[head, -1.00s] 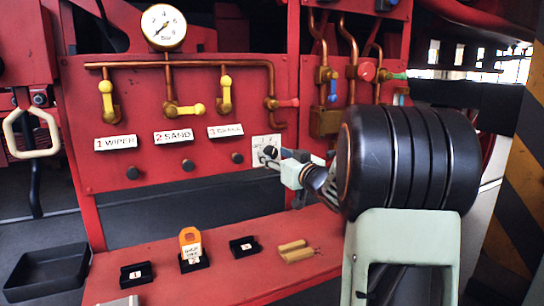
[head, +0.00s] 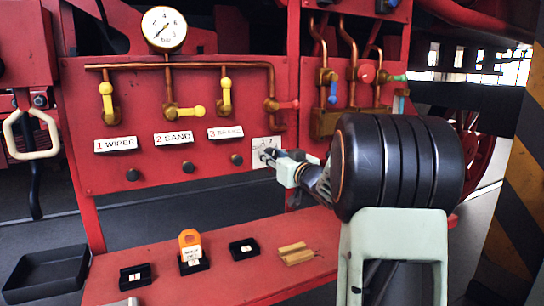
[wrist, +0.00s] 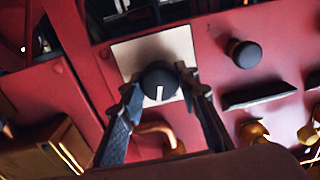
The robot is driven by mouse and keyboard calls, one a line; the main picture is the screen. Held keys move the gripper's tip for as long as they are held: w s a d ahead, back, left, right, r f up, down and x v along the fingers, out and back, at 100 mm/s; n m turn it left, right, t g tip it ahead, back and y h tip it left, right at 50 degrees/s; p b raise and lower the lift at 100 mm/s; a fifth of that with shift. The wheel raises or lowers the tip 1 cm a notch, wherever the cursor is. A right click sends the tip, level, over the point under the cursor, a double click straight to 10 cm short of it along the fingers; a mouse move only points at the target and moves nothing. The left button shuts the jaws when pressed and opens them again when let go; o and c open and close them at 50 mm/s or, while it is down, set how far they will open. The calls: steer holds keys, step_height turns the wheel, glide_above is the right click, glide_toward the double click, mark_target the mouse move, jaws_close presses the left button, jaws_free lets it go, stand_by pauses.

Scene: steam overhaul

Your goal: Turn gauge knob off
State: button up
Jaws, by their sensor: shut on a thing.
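The gauge knob (wrist: 159,82) is round and black with a white pointer line, and it sits on a square white plate (wrist: 135,52) in the wrist view. The line points to the bottom of that picture. My gripper (wrist: 158,86) is shut on the knob, with one finger on each side. In the head view the white plate (head: 260,144) is at the lower right of the red panel. My gripper (head: 268,157) reaches it from the right and mostly hides the knob.
A pressure gauge (head: 164,28) stands atop copper pipes with several yellow valve levers. Labels and small black knobs (head: 188,166) line the panel. Below, a red bench (head: 235,272) holds small black holders, an orange tag (head: 190,240) and a wooden block (head: 295,253).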

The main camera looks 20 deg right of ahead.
steer(key=shift+n, duration=0.3)
steer(key=n+b, duration=0.1)
steer(key=n, duration=0.1)
steer(key=shift+a+f+n+b, duration=0.1)
steer(key=shift+n+b, duration=0.2)
steer(key=shift+n, duration=0.1)
steer(key=n+b, duration=0.2)
steer(key=n, duration=0.2)
steer(key=shift+f+n, duration=0.1)
steer(key=shift+n, duration=0.2)
steer(key=n+b, duration=0.2)
steer(key=n, duration=0.1)
steer(key=n+b, duration=0.2)
steer(key=n, duration=0.2)
steer(key=shift+h, duration=0.3)
steer(key=shift+n+b, duration=0.3)
steer(key=shift+n, duration=0.1)
steer(key=o, duration=1.2)
steer(key=shift+c, duration=0.2)
